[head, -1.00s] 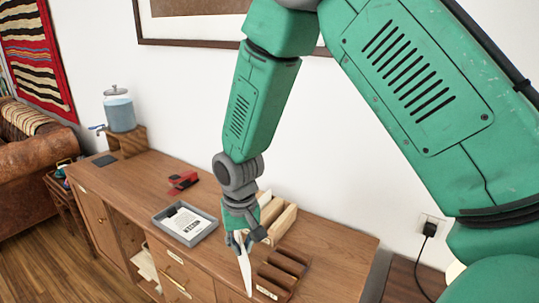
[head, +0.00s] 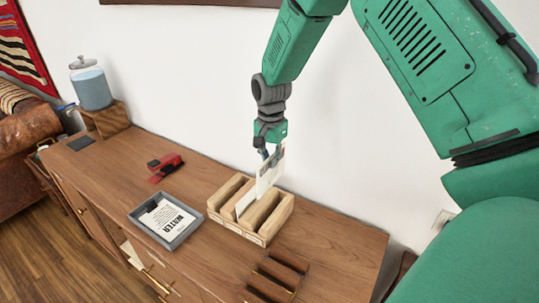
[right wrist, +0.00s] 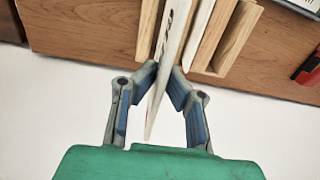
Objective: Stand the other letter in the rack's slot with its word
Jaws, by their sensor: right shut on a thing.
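My right gripper (head: 268,155) is shut on a white letter (head: 269,174), held tilted over the light wooden rack (head: 272,228). In the right wrist view the letter (right wrist: 165,60) is between the fingers (right wrist: 160,85) and carries dark print too small to read. Its lower end is at the rack's slots; I cannot tell whether it is inside one. Another white piece (head: 246,208) stands in the rack beside it. A grey tray (head: 188,237) left of the rack holds a white sheet (head: 168,221) printed WATER. My left gripper is out of view.
A dark brown slotted holder (head: 270,282) is in front of the rack. A red and black object (head: 165,166) lies behind the tray. A glass dispenser (head: 92,88) stands at the far left. The wall rises behind the sideboard (head: 335,240); its right part is clear.

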